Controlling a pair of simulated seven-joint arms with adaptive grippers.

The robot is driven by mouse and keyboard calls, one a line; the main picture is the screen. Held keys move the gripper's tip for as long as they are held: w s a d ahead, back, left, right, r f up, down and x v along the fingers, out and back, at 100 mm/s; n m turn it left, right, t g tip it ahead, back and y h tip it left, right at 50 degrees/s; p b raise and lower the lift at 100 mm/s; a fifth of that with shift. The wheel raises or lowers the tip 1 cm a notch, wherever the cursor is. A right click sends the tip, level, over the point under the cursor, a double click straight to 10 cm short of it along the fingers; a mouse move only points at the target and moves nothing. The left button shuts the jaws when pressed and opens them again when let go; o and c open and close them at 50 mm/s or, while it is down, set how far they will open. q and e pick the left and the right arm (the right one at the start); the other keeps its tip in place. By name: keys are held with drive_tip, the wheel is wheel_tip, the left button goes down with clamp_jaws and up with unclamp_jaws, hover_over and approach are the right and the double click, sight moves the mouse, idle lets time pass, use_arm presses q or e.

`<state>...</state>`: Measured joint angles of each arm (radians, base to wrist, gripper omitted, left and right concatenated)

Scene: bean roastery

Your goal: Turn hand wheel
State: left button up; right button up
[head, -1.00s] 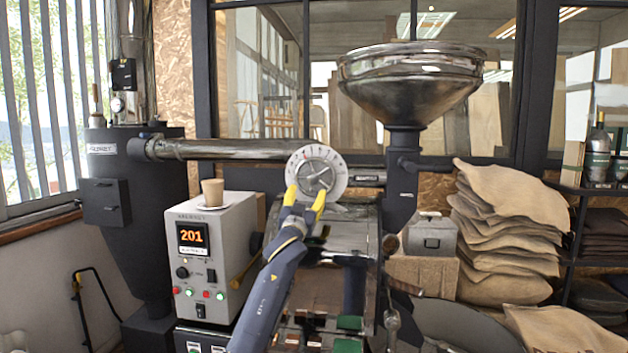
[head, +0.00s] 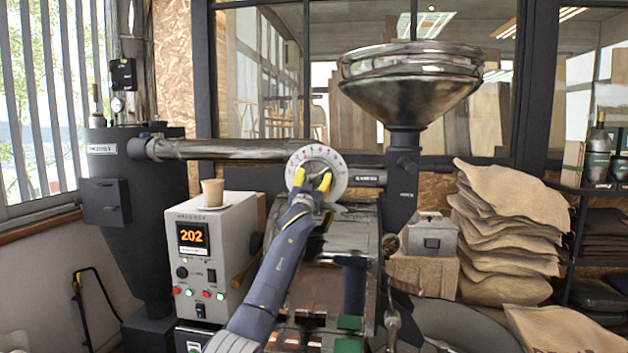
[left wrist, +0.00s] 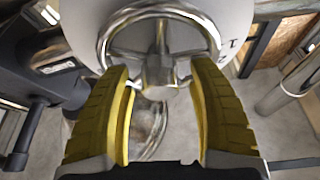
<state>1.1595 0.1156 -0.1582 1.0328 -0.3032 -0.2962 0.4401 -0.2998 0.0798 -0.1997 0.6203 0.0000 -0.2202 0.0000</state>
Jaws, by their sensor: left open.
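The hand wheel (left wrist: 104,50) is a shiny metal ring with spokes and a hub, in front of a pale round dial plate with numbers. In the head view the dial plate (head: 336,161) sits on the pipe above the roaster, and my gripper hides much of the wheel. My left gripper (head: 311,183) is open at the wheel's lower part. In the left wrist view its yellow fingers (left wrist: 160,85) stand either side of the lower wheel and hub. I cannot tell whether they touch it. My right gripper is not in view.
A control box (head: 239,254) reading 202, with a cup (head: 213,192) on top, stands left of my arm. A large metal hopper (head: 411,85) rises at the right. The horizontal pipe (head: 230,149) runs behind. Stacked sacks (head: 507,235) lie further right.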

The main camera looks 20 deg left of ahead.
use_arm(q)
drive_tip(key=shift+c, duration=0.3)
clamp_jaws()
drive_tip(key=shift+r, duration=0.1)
idle(0.5)
